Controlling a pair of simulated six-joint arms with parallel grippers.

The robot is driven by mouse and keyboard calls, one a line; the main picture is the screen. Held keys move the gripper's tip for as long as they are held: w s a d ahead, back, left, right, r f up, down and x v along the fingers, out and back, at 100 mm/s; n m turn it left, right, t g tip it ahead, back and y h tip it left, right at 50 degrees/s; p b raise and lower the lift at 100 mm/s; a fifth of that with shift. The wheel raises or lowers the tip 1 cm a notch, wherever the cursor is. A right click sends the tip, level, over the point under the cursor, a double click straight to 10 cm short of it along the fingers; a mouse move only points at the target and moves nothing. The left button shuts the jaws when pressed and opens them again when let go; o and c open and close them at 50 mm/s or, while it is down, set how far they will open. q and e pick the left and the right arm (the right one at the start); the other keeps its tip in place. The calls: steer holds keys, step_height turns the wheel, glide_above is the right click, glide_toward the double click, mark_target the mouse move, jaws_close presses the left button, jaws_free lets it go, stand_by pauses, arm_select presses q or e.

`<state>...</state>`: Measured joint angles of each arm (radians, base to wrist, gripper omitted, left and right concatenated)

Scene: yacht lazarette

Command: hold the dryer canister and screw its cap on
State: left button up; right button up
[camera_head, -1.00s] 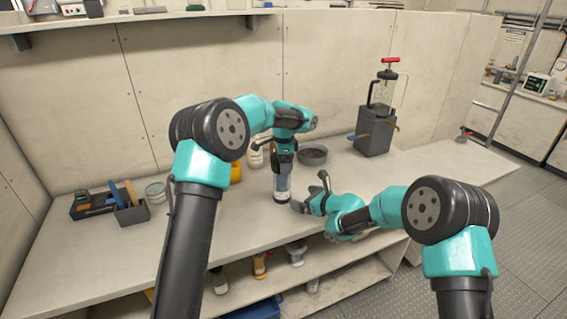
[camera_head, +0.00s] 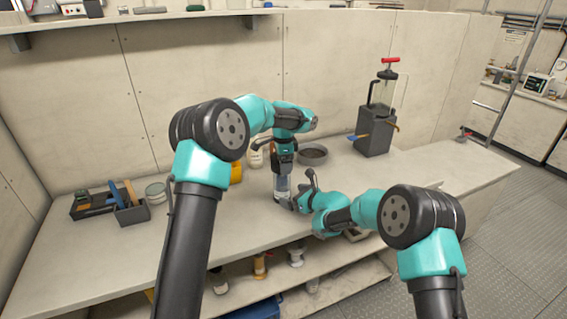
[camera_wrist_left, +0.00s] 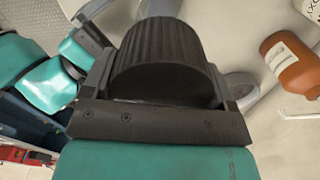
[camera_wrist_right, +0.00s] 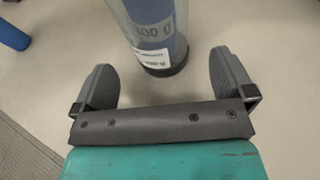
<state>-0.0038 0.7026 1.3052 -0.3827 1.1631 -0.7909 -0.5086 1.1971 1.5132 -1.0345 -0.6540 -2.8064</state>
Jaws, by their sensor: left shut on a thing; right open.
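The dryer canister (camera_head: 281,187) is a clear cylinder with a bluish fill and a dark base, standing upright on the bench. It also shows in the right wrist view (camera_wrist_right: 150,30), with a printed label. The black ribbed cap (camera_wrist_left: 165,55) is in my left gripper (camera_head: 283,158), which is shut on it from above, over the canister's top. I cannot tell whether the cap's thread is engaged. My right gripper (camera_wrist_right: 165,80) is open and low over the bench, its fingers on either side of the canister's lower part, with no visible contact.
A round grey bowl (camera_head: 313,154) and a pump unit (camera_head: 373,130) stand right of the canister. A brown bottle (camera_wrist_left: 290,62) is close by in the left wrist view. A tool tray (camera_head: 130,213) sits at the left. Bench in front of the tray is clear.

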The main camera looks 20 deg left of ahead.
mark_target(288, 194)
steer(key=shift+x, duration=2.55)
steer(key=c, duration=0.9)
steer(key=shift+c, duration=0.2)
